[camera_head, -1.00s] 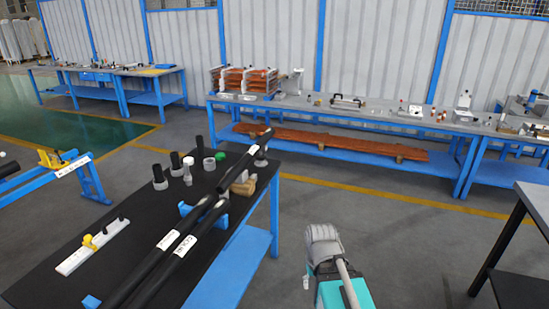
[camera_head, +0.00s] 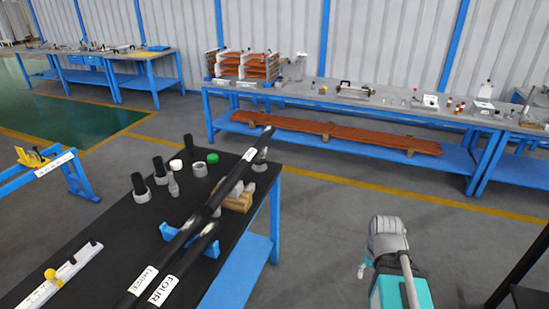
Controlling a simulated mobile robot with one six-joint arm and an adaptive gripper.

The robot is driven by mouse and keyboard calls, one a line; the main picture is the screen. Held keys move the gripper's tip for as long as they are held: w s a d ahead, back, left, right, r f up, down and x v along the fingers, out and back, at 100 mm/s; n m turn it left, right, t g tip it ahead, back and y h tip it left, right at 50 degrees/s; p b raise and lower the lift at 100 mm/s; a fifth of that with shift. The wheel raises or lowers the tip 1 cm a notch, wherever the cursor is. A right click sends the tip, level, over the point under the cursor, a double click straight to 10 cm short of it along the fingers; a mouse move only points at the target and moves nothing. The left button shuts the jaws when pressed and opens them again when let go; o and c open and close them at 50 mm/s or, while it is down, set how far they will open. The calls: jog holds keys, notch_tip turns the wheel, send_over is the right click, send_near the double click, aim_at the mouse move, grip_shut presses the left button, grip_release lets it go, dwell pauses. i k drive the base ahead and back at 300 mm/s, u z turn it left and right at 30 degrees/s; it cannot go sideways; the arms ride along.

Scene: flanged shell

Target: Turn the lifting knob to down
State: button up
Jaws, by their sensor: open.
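I cannot make out a lifting knob in the head view. A teal and grey device (camera_head: 388,238) stands at the lower right, with a ribbed grey rounded head and a pale grey bar along its top. A small light grey piece (camera_head: 362,270) shows at its left side. The lower part of the device is cut off by the frame edge, and I cannot tell whether a knob is on it. My gripper is not in view.
A black-topped table (camera_head: 110,210) at the left holds long black tubes (camera_head: 180,245), several cylindrical parts and a white rail (camera_head: 55,285). A long blue-framed bench (camera_head: 340,100) stands along the back wall. A dark table (camera_head: 530,295) edges in at the right. Grey floor lies open between them.

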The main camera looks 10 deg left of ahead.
aim_at(256, 161)
jog(key=u, duration=0.25)
jog(key=i, duration=0.9)
jog(key=u, duration=0.65)
